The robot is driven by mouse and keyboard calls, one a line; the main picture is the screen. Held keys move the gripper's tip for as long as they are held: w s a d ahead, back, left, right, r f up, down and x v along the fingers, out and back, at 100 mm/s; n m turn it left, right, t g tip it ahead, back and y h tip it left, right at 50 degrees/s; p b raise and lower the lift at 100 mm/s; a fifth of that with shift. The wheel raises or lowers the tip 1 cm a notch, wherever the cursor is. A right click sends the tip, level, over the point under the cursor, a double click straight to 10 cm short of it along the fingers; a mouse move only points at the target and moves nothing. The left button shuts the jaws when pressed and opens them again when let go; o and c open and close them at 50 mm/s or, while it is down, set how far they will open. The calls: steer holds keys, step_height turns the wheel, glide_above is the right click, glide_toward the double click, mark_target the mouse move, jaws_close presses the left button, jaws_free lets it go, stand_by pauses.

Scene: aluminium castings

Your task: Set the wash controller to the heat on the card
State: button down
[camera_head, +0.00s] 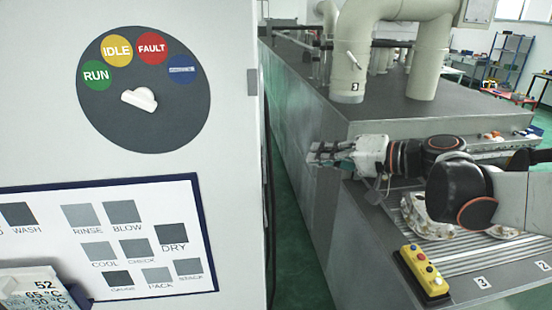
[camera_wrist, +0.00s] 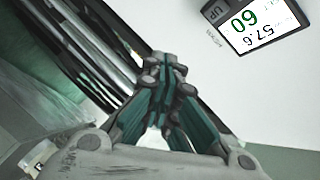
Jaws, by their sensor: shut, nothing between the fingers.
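The wash controller shows in the wrist view as a dark-framed display (camera_wrist: 258,28), tilted and cut off by the top edge. In the head view my gripper (camera_head: 318,153) is beside the long grey machine.
A white cabinet carries a dark dial (camera_head: 145,90) marked RUN, IDLE and FAULT, and a board (camera_head: 110,185) of grey labelled squares. The grey machine (camera_head: 405,113) has pipes on top. A yellow button box (camera_head: 422,270) and castings (camera_head: 425,222) lie on its conveyor.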

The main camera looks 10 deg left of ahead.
steer(key=shift+d, duration=0.25)
steer(key=shift+a, duration=0.1)
steer(key=s+a, duration=0.2)
steer(key=a, duration=0.6)
steer(key=shift+s+a+p, duration=0.15)
steer(key=shift+s+p, duration=0.1)
steer(key=shift+p, duration=0.05)
steer(key=shift+a, duration=0.1)
stand_by(1.4)
steer(key=shift+s+a+r, duration=0.1)
steer(key=shift+a, duration=0.2)
steer(key=shift+s+a, duration=0.1)
steer(key=shift+a, duration=0.25)
stand_by(0.6)
steer(key=shift+d, duration=0.1)
stand_by(0.4)
steer(key=shift+w+d, duration=0.2)
steer(key=shift+d, duration=0.45)
